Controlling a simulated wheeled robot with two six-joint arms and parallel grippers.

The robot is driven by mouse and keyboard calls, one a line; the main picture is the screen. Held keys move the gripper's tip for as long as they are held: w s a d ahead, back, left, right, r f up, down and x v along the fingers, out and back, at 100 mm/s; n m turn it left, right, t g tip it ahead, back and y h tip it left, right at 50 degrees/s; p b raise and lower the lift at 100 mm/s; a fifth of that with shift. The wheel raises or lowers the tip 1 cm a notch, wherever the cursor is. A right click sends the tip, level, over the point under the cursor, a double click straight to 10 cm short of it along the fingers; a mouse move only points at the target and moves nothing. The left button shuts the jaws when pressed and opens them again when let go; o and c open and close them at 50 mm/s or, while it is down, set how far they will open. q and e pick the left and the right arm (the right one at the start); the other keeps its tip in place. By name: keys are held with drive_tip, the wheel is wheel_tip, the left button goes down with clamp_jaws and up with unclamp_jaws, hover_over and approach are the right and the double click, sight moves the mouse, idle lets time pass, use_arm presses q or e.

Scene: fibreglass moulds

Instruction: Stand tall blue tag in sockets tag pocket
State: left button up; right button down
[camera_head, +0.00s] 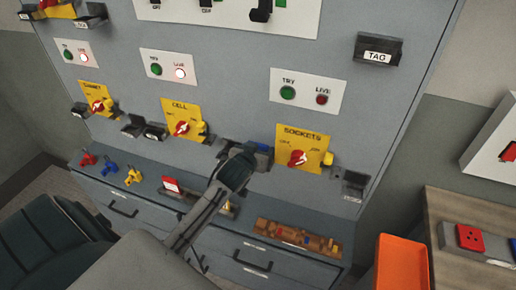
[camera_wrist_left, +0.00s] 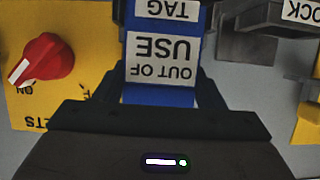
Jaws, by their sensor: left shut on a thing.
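The tall blue tag (camera_wrist_left: 160,97) has a white "OUT OF USE" label and shows upside down in the left wrist view. My left gripper (camera_wrist_left: 160,105) is shut on it. In the head view my left gripper (camera_head: 245,158) is at the panel, left of the yellow SOCKETS plate (camera_head: 316,142), and a bit of the blue tag (camera_head: 263,147) shows beside it. The sockets tag pocket, with a white "TAG" label (camera_wrist_left: 168,8), lines up with the tag's lower end. I cannot tell whether the tag is inside it. My right gripper is out of view.
A dark holder labelled LOCK (camera_wrist_left: 262,15) is beside the tag pocket. The SOCKETS plate has a red knob (camera_head: 297,158). The ledge below holds coloured padlocks (camera_head: 108,169) and a brown tray (camera_head: 296,240). An orange bin (camera_head: 402,265) stands at right.

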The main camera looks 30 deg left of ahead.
use_arm(q)
drive_tip(key=o, duration=0.5)
drive_tip(key=shift+f, duration=0.15)
drive_tip(key=o, duration=0.5)
drive_tip(key=shift+c, duration=0.2)
drive_tip(key=shift+r, duration=0.2)
drive_tip(key=b+v, duration=0.2)
drive_tip(key=v, duration=1)
